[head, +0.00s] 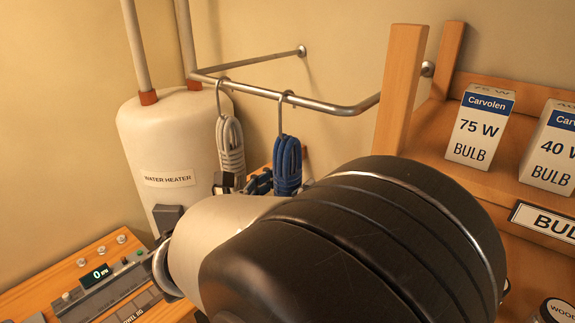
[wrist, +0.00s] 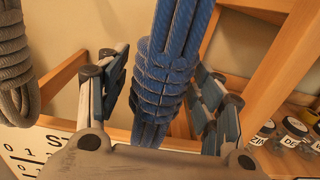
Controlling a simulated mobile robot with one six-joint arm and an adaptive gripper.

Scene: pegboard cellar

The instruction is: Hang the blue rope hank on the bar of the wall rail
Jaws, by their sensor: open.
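The blue rope hank (head: 287,165) hangs by a metal hook from the bar of the wall rail (head: 262,92) in the head view. In the wrist view the blue hank (wrist: 168,75) hangs between the two fingers of my gripper (wrist: 160,100). The fingers stand apart on either side of it, and the gripper is open. In the head view my arm hides most of the gripper and the space below the hank.
A grey rope hank (head: 231,150) hangs on the same bar to the left; it shows in the wrist view (wrist: 14,60) too. A white water heater (head: 165,150) stands behind. A wooden shelf (head: 440,140) with bulb boxes (head: 480,127) is at right. A wooden bench with a control panel (head: 105,280) is at lower left.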

